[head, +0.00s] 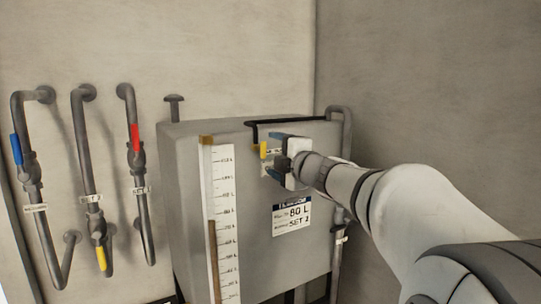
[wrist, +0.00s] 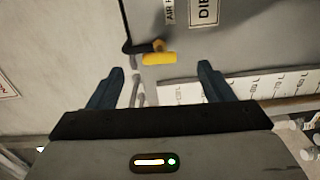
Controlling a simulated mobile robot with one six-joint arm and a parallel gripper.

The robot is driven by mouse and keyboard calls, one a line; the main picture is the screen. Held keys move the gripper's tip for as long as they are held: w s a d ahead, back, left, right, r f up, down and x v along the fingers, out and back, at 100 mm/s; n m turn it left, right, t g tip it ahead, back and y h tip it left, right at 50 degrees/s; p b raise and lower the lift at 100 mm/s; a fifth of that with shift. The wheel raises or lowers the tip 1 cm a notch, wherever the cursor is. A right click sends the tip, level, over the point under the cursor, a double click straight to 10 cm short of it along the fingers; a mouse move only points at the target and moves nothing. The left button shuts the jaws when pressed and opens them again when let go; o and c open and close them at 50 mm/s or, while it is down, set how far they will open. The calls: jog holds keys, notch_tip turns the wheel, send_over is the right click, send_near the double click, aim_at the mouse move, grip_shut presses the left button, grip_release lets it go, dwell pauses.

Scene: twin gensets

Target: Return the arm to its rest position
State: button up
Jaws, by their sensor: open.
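My gripper (head: 267,156) is at the front of the grey tank (head: 185,200), near its upper right, with my arm reaching in from the right. Its two dark blue fingers are apart, and nothing shows held between them in the wrist view (wrist: 160,74). A small yellow handle (head: 263,150) is close by the fingertips. In the wrist view the yellow handle (wrist: 158,58) lies just beyond the fingertips, between their lines; a gap shows there. I cannot tell from the head view whether a finger touches it.
A white level scale (head: 222,215) runs down the tank front, with a white label (head: 293,217) beside it. Wall pipes at the left carry blue (head: 16,149), yellow (head: 100,258) and red (head: 136,138) handles. A vertical pipe (head: 346,130) stands at the tank's right edge.

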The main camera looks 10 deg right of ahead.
jog(key=s+d+f+m+g+h+p, duration=0.2)
jog(key=s+f+m+g+h, duration=0.15)
jog(key=s+f+m, duration=0.3)
jog(key=s+d+f+m+g+h+p, duration=0.1)
jog(key=s+d+f+m+g+h, duration=0.15)
jog(key=s+f+m+h, duration=0.45)
jog(key=s+a+f+m+g+y+p, duration=0.1)
jog(key=s+a+f+m+g+y, duration=0.1)
jog(key=s+f, duration=0.4)
jog(key=s+a+f+m+g+y+p, duration=0.1)
jog(key=s+a+f+m+g+y, duration=0.2)
jog(key=s, duration=0.9)
notch_tip(320, 180, down, 4)
jog(key=a+m+g, duration=0.1)
jog(key=m+g, duration=0.1)
jog(key=g, duration=0.1)
jog(key=shift+a+r+g, duration=0.2)
jog(key=shift+a+g, duration=0.1)
jog(key=shift+a, duration=0.05)
